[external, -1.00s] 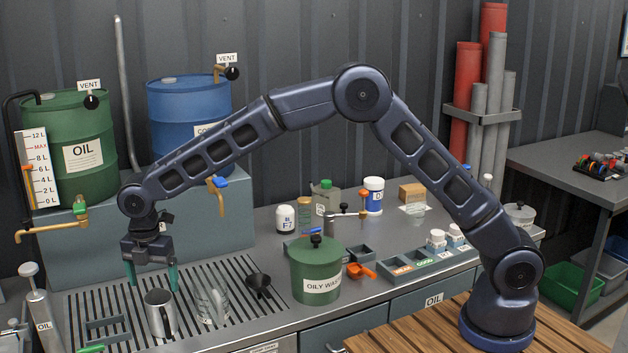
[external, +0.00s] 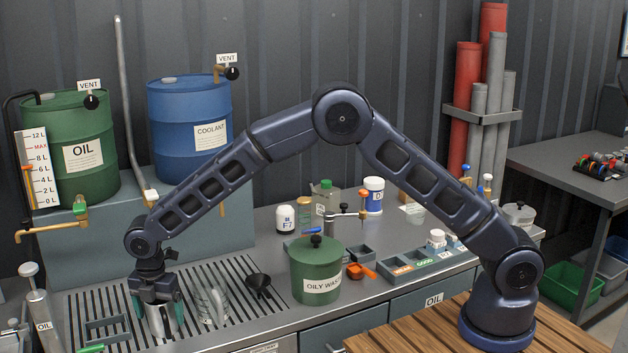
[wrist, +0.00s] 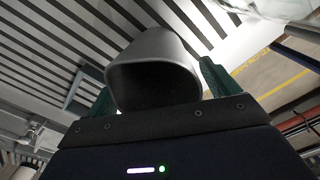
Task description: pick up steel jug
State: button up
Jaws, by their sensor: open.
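The steel jug (external: 160,322) stands upright on the slatted drain grate (external: 230,277) at the lower left in the external view. My gripper (external: 157,312) points down over it, with one green finger on each side of the jug. The fingers are apart, and I cannot tell whether either touches its wall. In the wrist view the jug's open, dark mouth (wrist: 153,80) lies between the two green fingers (wrist: 160,90). My gripper hides the jug's upper part in the external view.
A clear measuring jug (external: 211,305) stands close to the right of my gripper, with a black funnel (external: 259,284) beyond it. A green oily-waste can (external: 315,272) stands farther right.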

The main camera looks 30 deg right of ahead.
jog(key=c, duration=1.3)
jog(key=shift+o, duration=0.3)
jog(key=shift+r, duration=0.2)
notch_tip(320, 180, up, 18)
jog(key=shift+f, duration=0.25)
